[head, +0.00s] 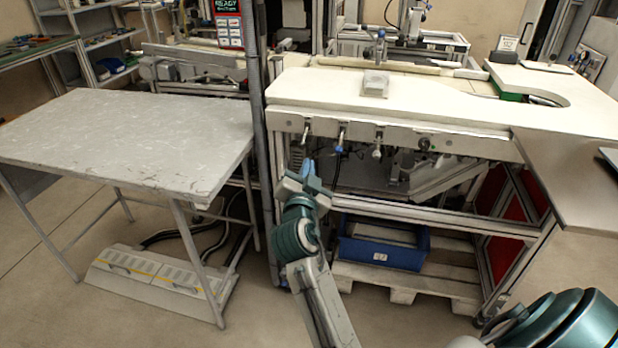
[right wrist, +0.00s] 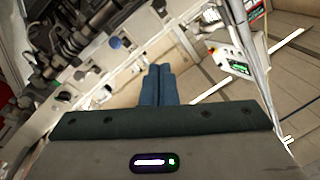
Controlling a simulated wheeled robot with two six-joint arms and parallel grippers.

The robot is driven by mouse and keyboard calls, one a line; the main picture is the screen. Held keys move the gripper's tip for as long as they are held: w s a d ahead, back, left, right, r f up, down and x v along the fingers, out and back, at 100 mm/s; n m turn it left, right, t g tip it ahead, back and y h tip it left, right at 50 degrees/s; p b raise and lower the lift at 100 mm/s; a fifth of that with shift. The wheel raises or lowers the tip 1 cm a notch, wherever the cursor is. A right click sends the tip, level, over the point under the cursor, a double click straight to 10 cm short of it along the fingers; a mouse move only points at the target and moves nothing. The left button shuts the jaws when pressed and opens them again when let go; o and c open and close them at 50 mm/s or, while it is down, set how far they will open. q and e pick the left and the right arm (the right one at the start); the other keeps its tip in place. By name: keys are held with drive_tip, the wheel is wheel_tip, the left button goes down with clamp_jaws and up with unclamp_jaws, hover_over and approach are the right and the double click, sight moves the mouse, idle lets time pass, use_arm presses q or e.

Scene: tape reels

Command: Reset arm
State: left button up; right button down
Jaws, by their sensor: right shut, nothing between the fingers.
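My right gripper (head: 308,167) shows in the middle of the head view, in front of the white workbench's front edge. Its blue fingers are together with nothing between them. In the right wrist view the two blue fingers (right wrist: 159,84) lie side by side, pointing away from the camera. My right arm reaches up from the bottom of the head view to the gripper. My left gripper is not in view. No tape reel can be made out.
The white workbench (head: 445,103) has knobs and hooks along its front and a small grey block (head: 375,84) on top. A blue crate (head: 384,245) sits below on a pallet (head: 400,282). A grey table (head: 120,140) stands left. A dark post (head: 257,120) rises between them.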

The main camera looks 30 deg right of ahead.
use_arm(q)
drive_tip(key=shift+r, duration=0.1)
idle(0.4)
